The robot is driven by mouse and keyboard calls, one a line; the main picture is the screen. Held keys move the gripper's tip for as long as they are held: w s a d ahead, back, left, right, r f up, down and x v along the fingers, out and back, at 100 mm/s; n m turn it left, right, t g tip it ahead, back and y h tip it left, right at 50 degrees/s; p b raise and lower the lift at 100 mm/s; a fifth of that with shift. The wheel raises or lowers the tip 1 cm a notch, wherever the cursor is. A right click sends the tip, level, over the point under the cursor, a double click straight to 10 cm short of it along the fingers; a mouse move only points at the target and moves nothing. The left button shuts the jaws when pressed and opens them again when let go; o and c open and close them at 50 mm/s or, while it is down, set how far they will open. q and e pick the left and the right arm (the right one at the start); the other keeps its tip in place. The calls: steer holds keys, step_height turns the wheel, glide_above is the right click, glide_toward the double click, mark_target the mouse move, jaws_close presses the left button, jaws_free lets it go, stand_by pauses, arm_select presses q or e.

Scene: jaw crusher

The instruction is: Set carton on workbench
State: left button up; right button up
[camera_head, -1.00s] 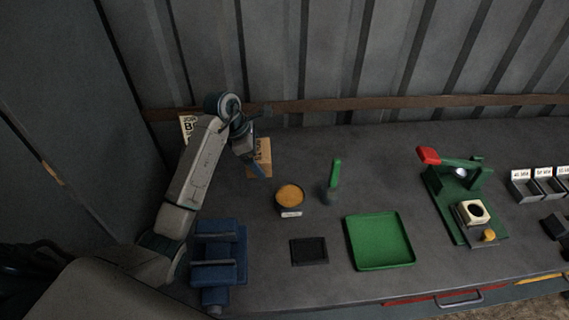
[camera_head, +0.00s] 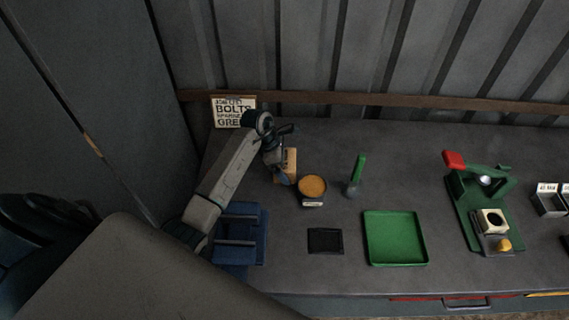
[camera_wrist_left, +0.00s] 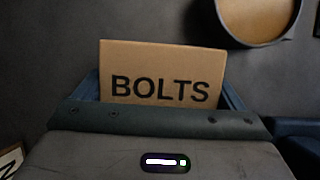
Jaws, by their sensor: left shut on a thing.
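The carton (camera_wrist_left: 162,68) is a brown box lettered BOLTS, seen between the fingers in the left wrist view. In the head view the carton (camera_head: 291,160) shows partly behind my left gripper (camera_head: 284,176), at the back left of the workbench. My left gripper is shut on it. The workbench (camera_head: 330,275) is a dark grey top. The carton is over or on the bench; I cannot tell whether it touches. My right gripper is not in view.
A round tub of orange stuff (camera_head: 312,187) stands just right of the carton. Also on the bench are a green brush (camera_head: 357,172), a black mat (camera_head: 325,241), a green tray (camera_head: 396,238), a blue vise (camera_head: 240,232) and a green press (camera_head: 470,205). A sign (camera_head: 233,112) stands behind.

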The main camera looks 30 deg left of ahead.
arm_select(q)
steer(key=o, duration=0.9)
steer(key=shift+f, duration=0.1)
steer(key=shift+o, duration=0.8)
steer(key=shift+r, duration=0.25)
steer(key=b+v, duration=0.4)
steer(key=v, duration=0.8)
steer(key=shift+b, duration=0.4)
